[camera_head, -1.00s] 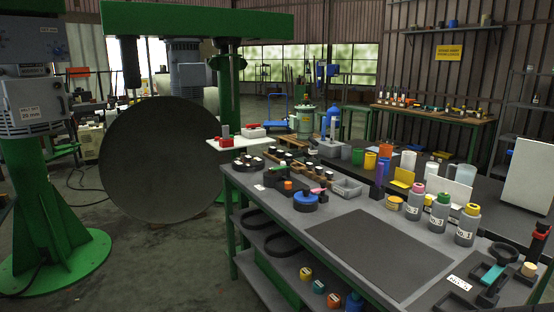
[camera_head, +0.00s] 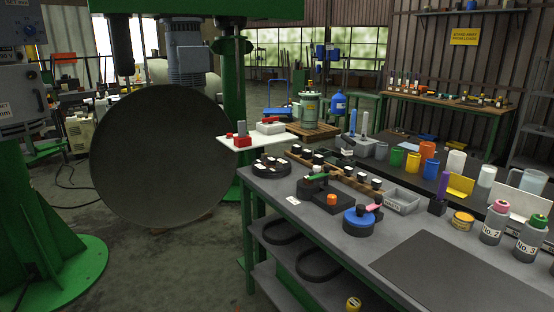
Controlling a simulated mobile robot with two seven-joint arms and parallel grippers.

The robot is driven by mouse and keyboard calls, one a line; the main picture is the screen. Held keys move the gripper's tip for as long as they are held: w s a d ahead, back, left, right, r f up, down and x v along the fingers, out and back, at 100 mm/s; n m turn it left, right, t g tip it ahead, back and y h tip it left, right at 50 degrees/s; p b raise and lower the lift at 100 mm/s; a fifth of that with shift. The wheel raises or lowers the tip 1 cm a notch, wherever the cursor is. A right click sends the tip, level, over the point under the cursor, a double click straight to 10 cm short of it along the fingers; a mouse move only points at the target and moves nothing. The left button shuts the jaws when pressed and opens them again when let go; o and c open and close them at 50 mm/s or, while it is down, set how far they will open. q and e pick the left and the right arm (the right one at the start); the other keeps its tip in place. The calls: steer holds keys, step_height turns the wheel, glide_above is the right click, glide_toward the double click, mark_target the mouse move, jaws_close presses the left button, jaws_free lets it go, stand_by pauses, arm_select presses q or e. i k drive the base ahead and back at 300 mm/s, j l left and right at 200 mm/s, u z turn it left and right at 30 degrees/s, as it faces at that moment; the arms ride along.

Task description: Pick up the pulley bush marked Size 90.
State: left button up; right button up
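Several small dark bushes with white labels sit in a row on a brown wooden rack (camera_head: 335,172) on the grey workbench (camera_head: 290,222). More labelled dark pieces sit on a round black holder (camera_head: 271,165) at the bench's far left corner. The labels are too small to read, so I cannot tell which piece is marked Size 90. Neither of my grippers shows in the head view.
A black-and-blue round fixture (camera_head: 360,222), a grey bin (camera_head: 403,202) and labelled bottles (camera_head: 495,222) stand on the bench. A dark mat (camera_head: 450,275) lies bare at the front. A large dark disc (camera_head: 160,155) stands left, with open floor between.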

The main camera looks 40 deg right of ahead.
mark_target(271, 161)
steer(key=i, duration=2.4)
steer(key=i+u, duration=0.15)
steer(key=u, duration=0.25)
steer(key=i+l+u, duration=0.1)
steer(key=u, duration=0.3)
steer(key=i+l+u, duration=0.1)
steer(key=u, duration=0.3)
steer(key=l+u, duration=0.1)
steer(key=u, duration=0.3)
steer(key=l+u, duration=0.1)
steer(key=u, duration=0.35)
steer(key=l+u, duration=0.1)
steer(key=u, duration=0.95)
steer(key=k+l+u, duration=0.1)
steer(key=u, duration=1.2)
steer(key=k+u, duration=0.1)
steer(key=u, duration=1.15)
steer(key=k+j+u, duration=0.1)
steer(key=u, duration=0.55)
steer(key=j+u, duration=0.1)
steer(key=u, duration=0.55)
steer(key=j+u, duration=0.1)
steer(key=u, duration=0.55)
